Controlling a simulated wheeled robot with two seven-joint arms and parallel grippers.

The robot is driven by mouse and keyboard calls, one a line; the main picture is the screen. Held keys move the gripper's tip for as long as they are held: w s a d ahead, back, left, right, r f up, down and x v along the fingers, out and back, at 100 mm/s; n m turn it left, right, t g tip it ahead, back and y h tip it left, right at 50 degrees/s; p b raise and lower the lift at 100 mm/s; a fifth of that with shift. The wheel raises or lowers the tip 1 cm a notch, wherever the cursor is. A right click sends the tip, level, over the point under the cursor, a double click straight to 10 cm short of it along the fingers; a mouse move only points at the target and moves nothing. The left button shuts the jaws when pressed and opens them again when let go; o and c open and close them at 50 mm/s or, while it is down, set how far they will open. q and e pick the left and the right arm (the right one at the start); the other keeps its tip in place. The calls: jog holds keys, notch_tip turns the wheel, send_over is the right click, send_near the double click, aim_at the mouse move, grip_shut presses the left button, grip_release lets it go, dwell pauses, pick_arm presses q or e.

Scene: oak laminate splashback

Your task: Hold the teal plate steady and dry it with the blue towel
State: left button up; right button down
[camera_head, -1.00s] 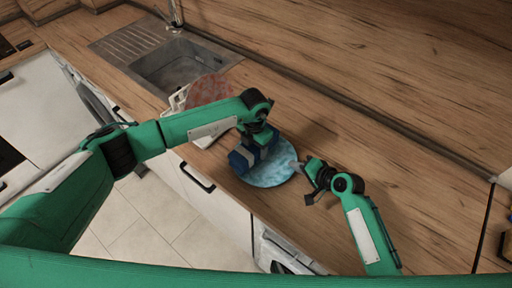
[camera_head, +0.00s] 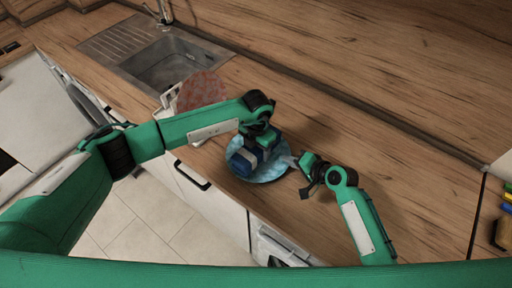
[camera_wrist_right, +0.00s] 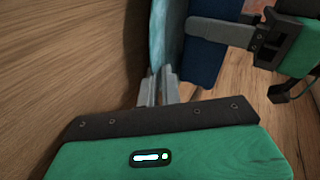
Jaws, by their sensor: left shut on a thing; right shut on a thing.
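The teal plate (camera_head: 275,172) is above the counter near its front edge; in the right wrist view (camera_wrist_right: 166,35) it shows nearly edge-on. My right gripper (camera_head: 295,162) is shut on the plate's right rim; its fingers (camera_wrist_right: 157,88) show in the wrist view. The dark blue towel (camera_head: 240,163) lies bunched against the plate's face and hides part of it. It also shows in the wrist view (camera_wrist_right: 203,62). My left gripper (camera_head: 258,150) is shut on the towel, over the plate. Its fingertips are partly hidden by the cloth and its own wrist.
A reddish patterned plate (camera_head: 203,88) stands in a white rack (camera_head: 170,102), partly behind my left arm. The sink (camera_head: 175,65) is behind it. Colourful items (camera_head: 507,196) sit at the far right edge. The counter behind and right of the teal plate is clear.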

pick_arm(q)
jog(key=shift+w+a, duration=0.1)
jog(key=shift+a, duration=0.05)
jog(key=shift+w+a+f, duration=0.1)
jog(key=shift+w+a, duration=0.4)
jog(key=shift+a, duration=0.2)
jog(key=shift+w+a+f, duration=0.1)
jog(key=shift+w+a, duration=0.4)
jog(key=shift+a, duration=0.15)
jog(key=shift+s+d, duration=0.8)
jog(key=shift+d, duration=0.15)
jog(key=shift+s+d+r, duration=0.15)
jog(key=shift+s+d, duration=0.2)
jog(key=shift+d, duration=0.2)
jog(key=shift+w, duration=0.1)
jog(key=shift+w+a+f, duration=0.1)
jog(key=shift+w+a, duration=0.45)
jog(key=shift+a, duration=0.2)
jog(key=shift+w+a+f, duration=0.1)
jog(key=shift+w+a, duration=0.4)
jog(key=shift+a, duration=0.25)
